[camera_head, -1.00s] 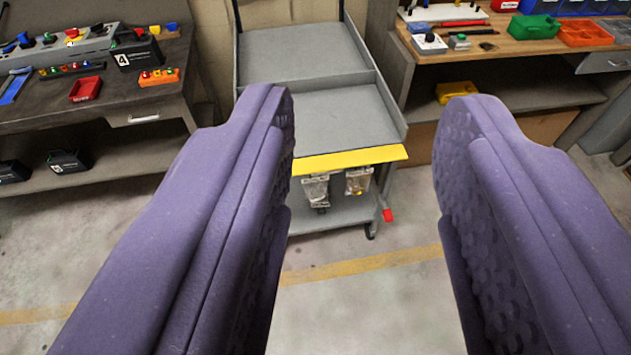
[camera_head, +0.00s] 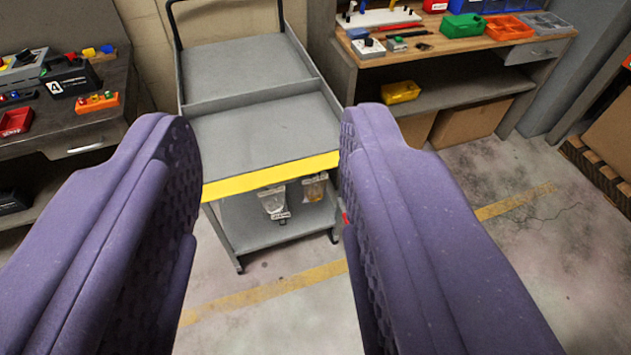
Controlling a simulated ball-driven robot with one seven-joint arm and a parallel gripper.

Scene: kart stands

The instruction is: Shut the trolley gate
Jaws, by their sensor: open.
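The grey trolley (camera_head: 262,127) stands ahead in the middle of the view, with a divided upper tray and a lower shelf. Its gate, a yellow strip (camera_head: 270,178), runs along the near edge of the upper tray. I cannot tell for sure how far the gate is tilted. My gripper (camera_head: 270,130) is open and empty, with its two purple fingers wide apart. The fingers are on either side of the gate in the picture and appear on the near side of the trolley, apart from it. The right finger hides the gate's right end.
Clear bags (camera_head: 273,202) hang below the gate. A dark bench (camera_head: 85,115) with switch boxes stands left. A wooden bench (camera_head: 440,55) with coloured bins stands right, a yellow bin (camera_head: 400,92) on its shelf. The floor (camera_head: 500,255) at front right is clear.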

